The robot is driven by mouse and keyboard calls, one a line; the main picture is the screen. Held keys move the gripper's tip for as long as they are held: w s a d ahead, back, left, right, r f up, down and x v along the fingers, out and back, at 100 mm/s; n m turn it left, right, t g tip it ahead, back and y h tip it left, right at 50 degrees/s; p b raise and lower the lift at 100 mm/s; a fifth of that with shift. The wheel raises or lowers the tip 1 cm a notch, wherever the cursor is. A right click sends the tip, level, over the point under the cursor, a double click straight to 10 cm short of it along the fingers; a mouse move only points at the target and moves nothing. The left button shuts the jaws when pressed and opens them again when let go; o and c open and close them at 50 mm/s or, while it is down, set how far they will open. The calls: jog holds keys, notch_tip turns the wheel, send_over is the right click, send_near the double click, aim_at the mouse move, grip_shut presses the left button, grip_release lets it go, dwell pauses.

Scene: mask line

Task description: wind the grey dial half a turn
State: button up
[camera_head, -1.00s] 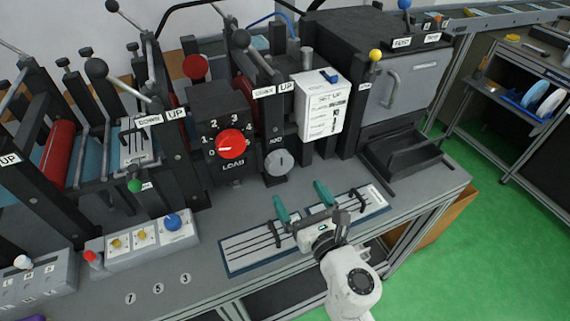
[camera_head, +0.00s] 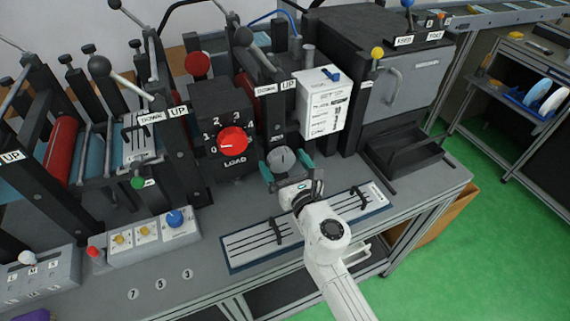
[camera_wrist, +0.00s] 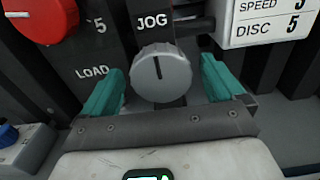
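The grey dial (camera_head: 282,158) sits under a JOG label on a dark post of the machine. In the wrist view the grey dial (camera_wrist: 161,73) shows a dark pointer line, close to upright and leaning slightly left at its top. My gripper (camera_head: 287,170) is in front of the dial with its teal fingers apart. In the wrist view my gripper (camera_wrist: 160,92) has one finger on each side of the dial, with a visible gap on both sides. Nothing is held.
The red LOAD dial (camera_head: 233,141) is just left of the grey dial. A white settings card (camera_head: 322,103) hangs at the upper right. A long tray with bars (camera_head: 248,243) lies on the bench below my gripper. A control box with a blue button (camera_head: 175,219) stands at left.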

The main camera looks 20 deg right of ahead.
jog(key=c, duration=1)
jog(key=shift+m, duration=0.3)
jog(key=m, duration=0.4)
jog(key=shift+d+m, duration=0.15)
jog(key=shift+m, duration=0.15)
jog(key=m, duration=0.4)
jog(key=shift+d+f+m+b, duration=0.1)
jog(key=shift+f+m+b, duration=0.05)
jog(key=shift+m+b, duration=0.2)
jog(key=m, duration=0.2)
jog(key=m+b, duration=0.1)
jog(key=m, duration=0.2)
jog(key=shift+d+f, duration=0.1)
jog(key=shift+f, duration=0.1)
jog(key=shift+f+m+b, duration=0.1)
jog(key=shift+m+b, duration=0.65)
jog(key=shift+m, duration=1.7)
